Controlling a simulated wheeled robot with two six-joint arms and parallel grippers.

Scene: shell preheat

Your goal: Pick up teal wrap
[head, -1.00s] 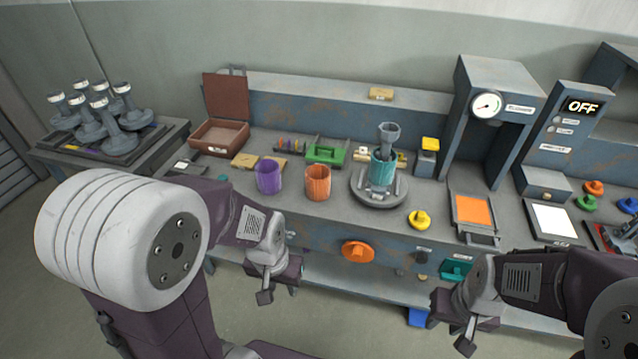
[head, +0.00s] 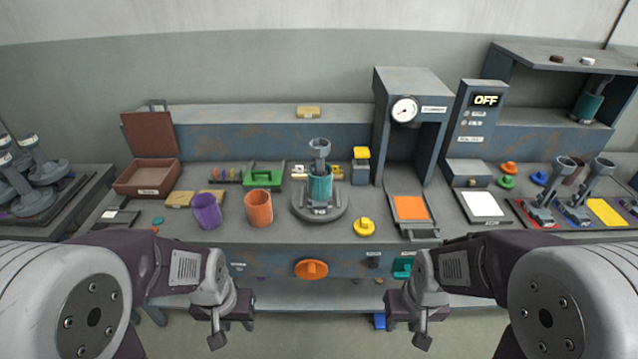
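A teal wrap (head: 320,186) sits around a grey funnel-topped piece (head: 319,150) on a round grey stand (head: 320,208) at the middle of the bench. It looks upright, and the stand's posts hide its lower part. Another teal band (head: 586,106) is around a grey piece on the high shelf at the right. My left gripper (head: 232,330) hangs in front of the bench, left of the stand and apart from it. My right gripper (head: 407,328) hangs in front of the bench to the right. Neither touches a wrap. Their finger gaps are unclear.
A purple wrap (head: 206,212) and an orange wrap (head: 259,208) stand left of the stand. A yellow knob (head: 363,227) is at its right. A gauge press (head: 411,125) rises behind right. An orange knob (head: 311,269) sticks out of the bench front.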

